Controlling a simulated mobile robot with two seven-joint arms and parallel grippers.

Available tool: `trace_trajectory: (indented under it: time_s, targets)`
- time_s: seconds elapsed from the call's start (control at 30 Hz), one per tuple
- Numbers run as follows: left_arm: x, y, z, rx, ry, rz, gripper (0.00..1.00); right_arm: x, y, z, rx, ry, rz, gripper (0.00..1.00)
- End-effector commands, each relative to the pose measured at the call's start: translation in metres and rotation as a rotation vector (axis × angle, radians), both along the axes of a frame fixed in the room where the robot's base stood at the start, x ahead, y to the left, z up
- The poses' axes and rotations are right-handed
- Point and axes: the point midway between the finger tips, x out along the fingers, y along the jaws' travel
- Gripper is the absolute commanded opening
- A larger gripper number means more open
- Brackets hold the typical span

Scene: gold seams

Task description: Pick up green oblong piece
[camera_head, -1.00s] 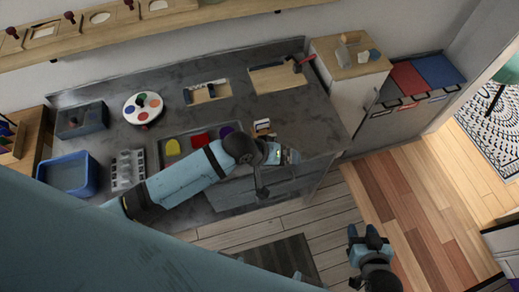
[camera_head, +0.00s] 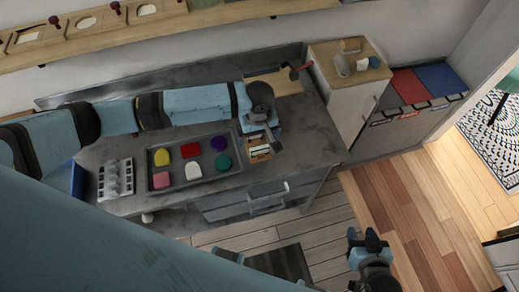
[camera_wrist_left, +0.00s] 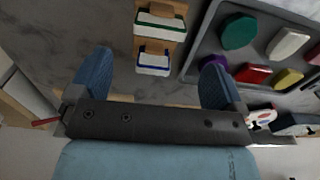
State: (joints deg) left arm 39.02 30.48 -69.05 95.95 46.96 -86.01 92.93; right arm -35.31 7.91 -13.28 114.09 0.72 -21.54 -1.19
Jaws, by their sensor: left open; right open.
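The green piece (camera_head: 223,162) lies in a grey tray (camera_head: 178,186) on the dark counter, at the tray's right side. It also shows in the left wrist view (camera_wrist_left: 238,31), rounded and flat, at the upper right. Purple (camera_head: 219,143), red (camera_head: 190,150), yellow (camera_head: 161,157), white (camera_head: 192,170) and pink (camera_head: 161,180) pieces share the tray. My left gripper (camera_head: 272,138) is open and empty, to the right of the tray; its fingers (camera_wrist_left: 157,65) are apart from the green piece. My right gripper (camera_head: 363,236) is open and empty over the floor.
A small wooden holder (camera_head: 258,153) with white, colour-edged blocks stands between my left gripper and the tray's right edge; it shows in the wrist view (camera_wrist_left: 157,40). A grey rack (camera_head: 116,178) is left of the tray. A white cabinet (camera_head: 348,98) stands at the counter's right end.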

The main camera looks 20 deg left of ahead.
Motion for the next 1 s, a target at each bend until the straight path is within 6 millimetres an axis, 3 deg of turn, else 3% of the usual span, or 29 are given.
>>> trace_trajectory:
  time_s: [0.1,0.37,0.6,0.9,1.0]
  targets:
    - [0.000,-0.001,-0.016,-0.001,0.001,0.000,0.96,0.001,-0.001,0.001,-0.002,-0.002,-0.002,0.43]
    - [-0.003,-0.002,-0.036,-0.001,0.001,-0.001,0.96,0.001,-0.001,0.005,-0.002,-0.003,-0.001,0.43]
    - [-0.006,-0.005,-0.070,-0.001,-0.001,-0.002,0.96,0.001,-0.001,0.009,-0.002,-0.007,-0.002,0.43]
    - [-0.006,-0.005,-0.076,-0.003,-0.002,-0.002,0.96,0.001,-0.001,0.009,-0.001,-0.006,-0.001,0.43]
    - [-0.006,-0.005,-0.076,-0.002,-0.002,-0.002,0.75,0.001,-0.001,0.009,-0.001,-0.006,-0.001,0.43]
